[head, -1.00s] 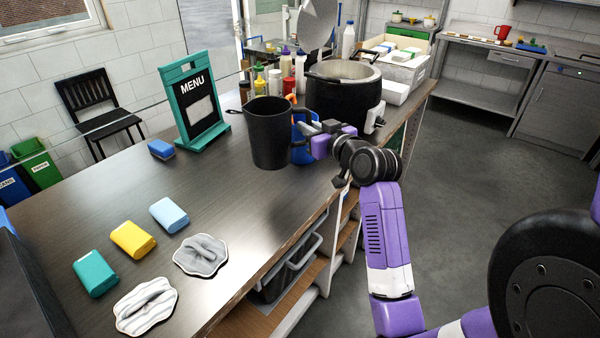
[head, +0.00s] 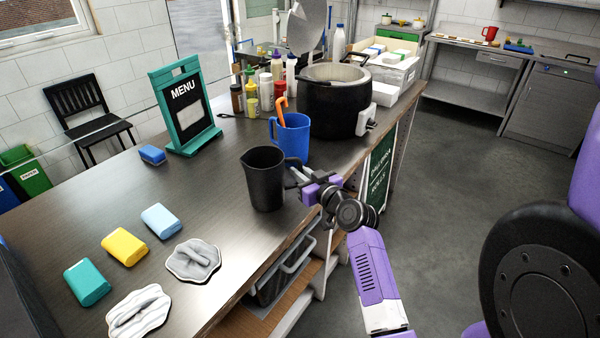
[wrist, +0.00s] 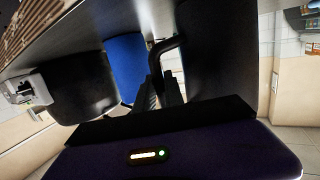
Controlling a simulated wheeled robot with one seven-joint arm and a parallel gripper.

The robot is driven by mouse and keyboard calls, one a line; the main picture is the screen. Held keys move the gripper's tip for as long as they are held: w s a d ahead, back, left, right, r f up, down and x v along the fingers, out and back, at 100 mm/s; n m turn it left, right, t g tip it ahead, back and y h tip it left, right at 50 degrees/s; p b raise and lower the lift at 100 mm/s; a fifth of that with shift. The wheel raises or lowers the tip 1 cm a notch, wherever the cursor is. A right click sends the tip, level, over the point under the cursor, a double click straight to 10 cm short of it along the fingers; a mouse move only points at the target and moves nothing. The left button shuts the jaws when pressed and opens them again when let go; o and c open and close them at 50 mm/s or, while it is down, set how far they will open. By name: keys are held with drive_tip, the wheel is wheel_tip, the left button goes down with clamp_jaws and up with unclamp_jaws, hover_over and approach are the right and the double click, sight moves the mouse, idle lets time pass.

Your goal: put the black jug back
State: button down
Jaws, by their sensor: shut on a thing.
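The black jug (head: 264,180) is upright at the counter's right side, in front of the blue jug (head: 290,138). My gripper (head: 299,180) is at the jug's right side, shut on its handle. In the wrist view the black jug (wrist: 222,60) fills the right of centre, and its handle (wrist: 163,48) runs to my gripper's fingers (wrist: 160,88). I cannot tell whether the jug's base touches the counter (head: 190,215) or hangs just above it. The blue jug also shows in the wrist view (wrist: 125,65).
An orange-handled utensil (head: 282,110) stands in the blue jug. Behind are a large black pot (head: 335,108) and several bottles (head: 265,90). A menu sign (head: 185,108), sponges (head: 124,246) and grey cloths (head: 193,261) lie leftward. The counter left of the jug is clear.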

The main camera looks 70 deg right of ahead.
drive_tip(key=shift+r, duration=0.1)
drive_tip(key=c, duration=1.4)
unclamp_jaws()
drive_tip(key=shift+c, duration=0.2)
